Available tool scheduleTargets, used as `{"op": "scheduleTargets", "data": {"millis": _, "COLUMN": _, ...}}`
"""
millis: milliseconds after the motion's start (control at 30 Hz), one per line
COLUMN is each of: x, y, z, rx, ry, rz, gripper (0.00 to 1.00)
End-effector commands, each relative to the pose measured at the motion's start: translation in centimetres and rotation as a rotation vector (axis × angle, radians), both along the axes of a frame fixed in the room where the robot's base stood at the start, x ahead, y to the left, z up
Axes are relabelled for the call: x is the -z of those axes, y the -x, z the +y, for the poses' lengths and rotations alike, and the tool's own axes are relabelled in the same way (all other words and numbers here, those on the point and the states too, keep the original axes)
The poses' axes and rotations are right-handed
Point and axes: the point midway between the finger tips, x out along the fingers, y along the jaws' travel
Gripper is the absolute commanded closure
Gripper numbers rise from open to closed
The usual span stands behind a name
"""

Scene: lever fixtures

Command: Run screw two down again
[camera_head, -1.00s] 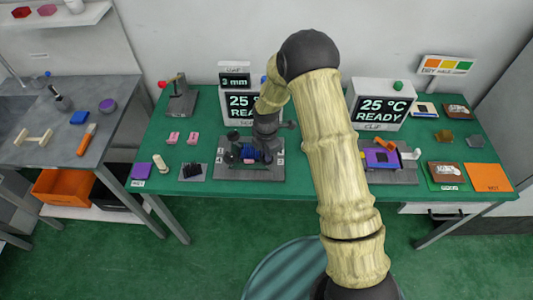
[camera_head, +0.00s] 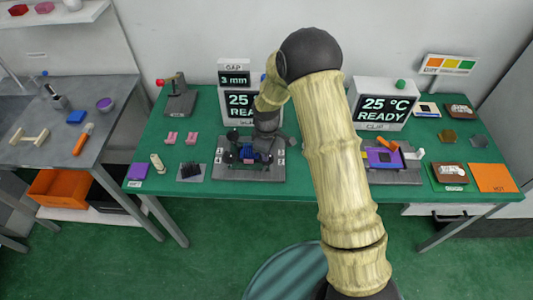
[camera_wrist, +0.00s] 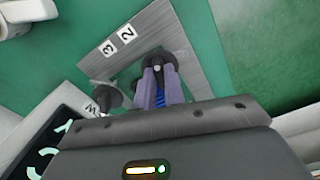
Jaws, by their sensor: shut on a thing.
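A dark grey clamp fixture (camera_head: 224,172) with several black screw knobs stands on the green bench, left of my arm. A blue part (camera_head: 252,154) shows in its middle. In the wrist view its grey plate (camera_wrist: 165,28) carries the number labels 3 (camera_wrist: 109,48) and 2 (camera_wrist: 125,31). My gripper (camera_wrist: 160,78) is down at the fixture, its two fingers shut on a black screw knob (camera_wrist: 158,57); label 2 is the nearer label. Another black knob (camera_wrist: 109,95) stands free to the left. The screw's lower end is hidden.
A gap display (camera_head: 234,78) reading 3 mm stands on a 25 °C display box (camera_head: 238,106) behind the fixture. A second display (camera_head: 381,108) reads 25 °C READY. A purple device (camera_head: 383,158) lies right of my arm. Pink pieces (camera_head: 171,138) lie left.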

Motion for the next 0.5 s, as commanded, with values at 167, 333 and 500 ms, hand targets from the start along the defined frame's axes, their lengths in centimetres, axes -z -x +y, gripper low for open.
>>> {"op": "scheduleTargets", "data": {"millis": 167, "x": -0.02, "y": -0.15, "z": -0.01, "rx": 0.169, "ry": 0.000, "rz": -0.005, "gripper": 1.00}}
{"op": "scheduleTargets", "data": {"millis": 333, "x": -0.05, "y": -0.13, "z": 0.05, "rx": 0.330, "ry": -0.001, "rz": -0.005, "gripper": 1.00}}
{"op": "scheduleTargets", "data": {"millis": 500, "x": -0.09, "y": -0.15, "z": 0.00, "rx": 0.492, "ry": -0.001, "rz": -0.005, "gripper": 1.00}}
